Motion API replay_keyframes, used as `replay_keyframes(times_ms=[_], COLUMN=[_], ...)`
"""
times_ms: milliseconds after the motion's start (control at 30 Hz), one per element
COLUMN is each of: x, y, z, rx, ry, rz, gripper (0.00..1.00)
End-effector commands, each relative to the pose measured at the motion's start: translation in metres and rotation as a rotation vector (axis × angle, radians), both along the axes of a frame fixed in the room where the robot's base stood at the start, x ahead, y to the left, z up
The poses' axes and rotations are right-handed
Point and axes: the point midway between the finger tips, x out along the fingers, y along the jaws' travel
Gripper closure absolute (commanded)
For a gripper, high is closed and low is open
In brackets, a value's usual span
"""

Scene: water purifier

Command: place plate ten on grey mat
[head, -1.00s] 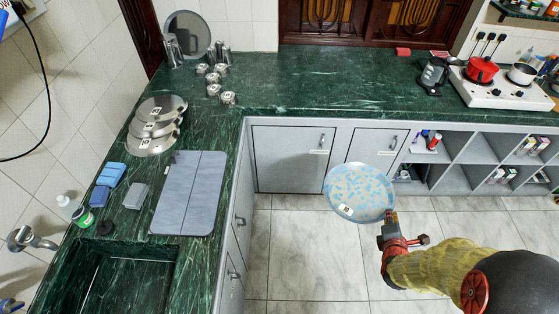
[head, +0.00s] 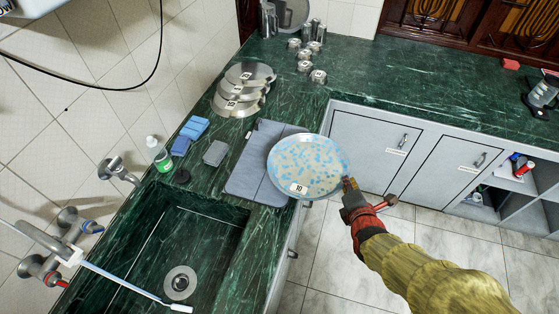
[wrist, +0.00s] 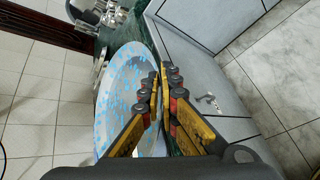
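Plate ten (head: 306,163) is a round pale plate with blue speckles and a white tag reading 10. My gripper (head: 347,184) is shut on its right edge and holds it up in the head view. The plate covers the right part of the grey mat (head: 250,170) in that view; it appears raised, not resting. In the wrist view, my gripper's fingers (wrist: 160,98) pinch the rim of the plate (wrist: 125,85), which is seen tilted at a steep angle. The mat lies on the green counter, and part of it is hidden behind the plate.
Several metal plates (head: 240,102) overlap behind the mat. A sink (head: 200,235) lies in front of it. Blue sponges (head: 190,135), a grey block (head: 215,153) and a soap bottle (head: 159,154) stand to its left. Small metal jars (head: 304,66) are farther back. Cabinets (head: 370,145) line the counter front.

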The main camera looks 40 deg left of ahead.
Motion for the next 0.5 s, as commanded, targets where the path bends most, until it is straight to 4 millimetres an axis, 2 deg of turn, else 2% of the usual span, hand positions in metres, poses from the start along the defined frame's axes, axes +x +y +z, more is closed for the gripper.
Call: replay_keyframes(times_ms=[33,100,267,367,500], x=[-0.008,-0.016,-0.026,-0.022,-0.004], y=[0.014,0.026,0.042,0.052,0.073], z=[0.004,0.008,0.011,0.006,-0.008], rx=[0.004,0.003,0.003,0.002,0.003], ry=[-0.004,-0.002,-0.001,0.002,0.002], rz=[0.028,0.056,0.087,0.093,0.092], gripper=[1.0,1.0,1.0,1.0,1.0])
